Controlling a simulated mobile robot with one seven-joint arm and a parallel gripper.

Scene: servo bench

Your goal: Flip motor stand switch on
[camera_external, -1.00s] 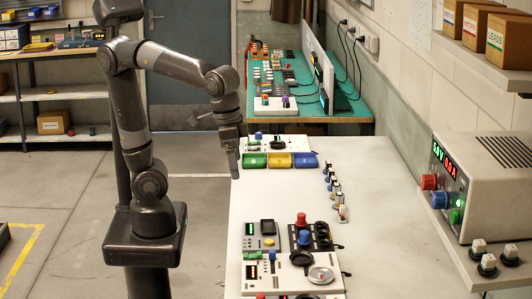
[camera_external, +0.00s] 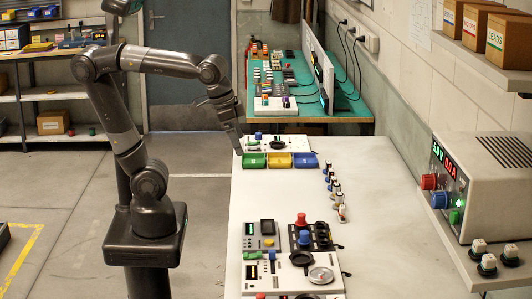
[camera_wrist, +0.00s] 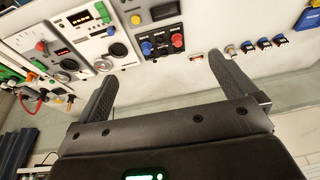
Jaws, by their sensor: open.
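No label picks out the motor stand. Two white panels with a black disc could be it. One (camera_external: 300,145) lies at the far end of the white bench, with a blue knob and green part. The other (camera_external: 282,284) lies at the near end, with a black disc and a silver dial; it also shows at the top of the wrist view (camera_wrist: 96,22). I cannot make out the switch clearly on either. My gripper (camera_external: 239,150) is beside the left end of the far panel, above the bench's left edge. In the wrist view my gripper (camera_wrist: 162,68) is open and empty.
Green (camera_external: 254,161), yellow (camera_external: 279,160) and blue (camera_external: 305,160) trays sit before the far panel. Small switch-like parts (camera_external: 333,186) stand in a row. A grey box (camera_external: 250,243) and a dark box with coloured knobs (camera_external: 322,238) stand nearer. The bench's middle (camera_external: 275,200) is clear.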

